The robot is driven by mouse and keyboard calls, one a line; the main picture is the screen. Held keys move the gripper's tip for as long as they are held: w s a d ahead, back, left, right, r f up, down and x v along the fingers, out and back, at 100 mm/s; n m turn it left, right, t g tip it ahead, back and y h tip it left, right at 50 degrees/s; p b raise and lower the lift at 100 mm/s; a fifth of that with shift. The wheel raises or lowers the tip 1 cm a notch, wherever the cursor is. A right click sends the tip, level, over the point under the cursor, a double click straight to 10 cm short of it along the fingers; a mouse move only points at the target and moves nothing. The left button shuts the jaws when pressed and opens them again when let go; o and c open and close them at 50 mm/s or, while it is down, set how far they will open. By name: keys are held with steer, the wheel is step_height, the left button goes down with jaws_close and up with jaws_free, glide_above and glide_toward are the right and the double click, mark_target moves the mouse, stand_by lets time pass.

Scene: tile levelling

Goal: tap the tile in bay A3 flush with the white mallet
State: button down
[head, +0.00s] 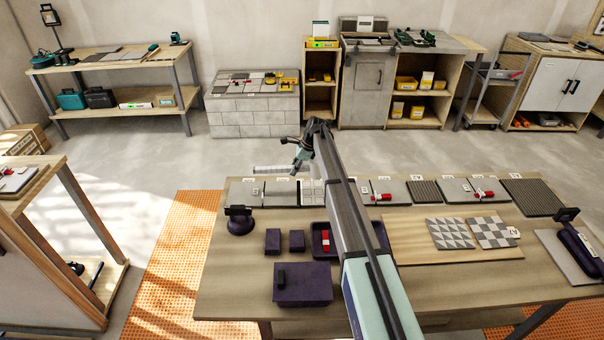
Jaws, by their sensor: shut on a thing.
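My gripper (301,160) is in the head view above the back edge of the workbench, near the left tiles. It is shut on a pale, long object (268,169) that sticks out to the left. It may be the white mallet, but it is too small to tell. A row of bays with grey tiles (281,193) runs along the back of the bench, with small white label cards. I cannot read which card is A3, nor see whether any tile stands proud. My arm hides part of the row's middle.
On the workbench (225,290) are a dark purple box (302,284), a purple tray (318,246) with a red item, two small dark blocks, and a wooden board (405,245) with patterned tiles. Red-and-white tools lie on tiles at right. Floor behind the bench is clear.

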steer(key=s+r+b, duration=0.1)
steer(key=s+r, duration=0.3)
steer(key=s, duration=0.4)
steer(key=shift+y, duration=0.3)
steer(key=f+b, duration=0.1)
steer(key=f, duration=0.1)
steer(key=f+b, duration=0.2)
steer(key=f, duration=0.1)
steer(key=f+b, duration=0.1)
steer(key=f, duration=0.2)
steer(key=shift+w+a+f+b, duration=0.2)
steer(key=shift+w+a+b, duration=0.05)
steer(key=shift+b, duration=0.05)
step_height(320, 180, up, 5)
steer(key=p, duration=0.3)
steer(key=shift+f, duration=0.1)
step_height(320, 180, down, 6)
steer(key=shift+r+b, duration=0.1)
steer(key=shift+b, duration=0.75)
steer(key=shift+r+p, duration=1.5)
steer(key=shift+r, duration=1.05)
